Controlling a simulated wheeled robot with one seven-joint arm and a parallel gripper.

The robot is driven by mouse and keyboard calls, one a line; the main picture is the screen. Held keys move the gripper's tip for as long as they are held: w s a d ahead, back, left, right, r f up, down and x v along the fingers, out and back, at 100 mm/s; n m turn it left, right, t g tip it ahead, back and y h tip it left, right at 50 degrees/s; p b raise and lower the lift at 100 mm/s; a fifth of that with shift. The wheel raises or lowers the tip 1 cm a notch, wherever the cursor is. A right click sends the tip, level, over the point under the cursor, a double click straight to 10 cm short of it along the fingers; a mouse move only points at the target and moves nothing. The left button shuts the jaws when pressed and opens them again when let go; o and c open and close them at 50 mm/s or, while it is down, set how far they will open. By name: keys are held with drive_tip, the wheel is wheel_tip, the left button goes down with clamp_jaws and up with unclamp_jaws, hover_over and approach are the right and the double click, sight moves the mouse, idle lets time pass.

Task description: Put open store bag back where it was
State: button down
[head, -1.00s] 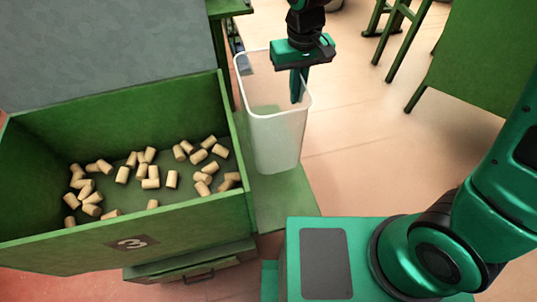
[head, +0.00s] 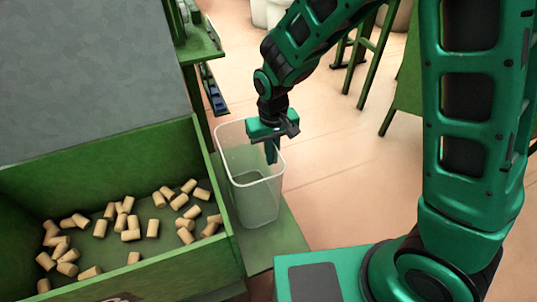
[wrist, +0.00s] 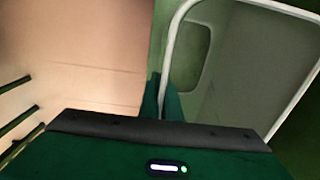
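The open store bag shows as a translucent, open-topped bin with a pale rim (head: 252,200). It stands nearly upright at or just above a low green ledge, right of the cork crate. No corks show in it. My gripper (head: 271,152) points down at its right rim, with the fingers shut on the bag's wall. In the wrist view the bag's white rim (wrist: 182,40) runs down to the dark green fingers (wrist: 165,100). I cannot tell whether the bag's bottom touches the ledge.
A green crate (head: 100,140) with several loose corks (head: 130,222) stands at left, close to the bag. The green ledge (head: 285,238) lies under and beside the bag. A green bench (head: 205,45) stands behind. Open floor (head: 340,190) lies right; green stool legs (head: 358,62) stand farther back.

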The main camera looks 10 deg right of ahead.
drive_tip(key=c, duration=2)
unclamp_jaws()
drive_tip(key=shift+f, duration=0.1)
wheel_tip(320, 180, up, 12)
drive_tip(key=shift+r, duration=0.1)
drive_tip(key=shift+d, duration=0.1)
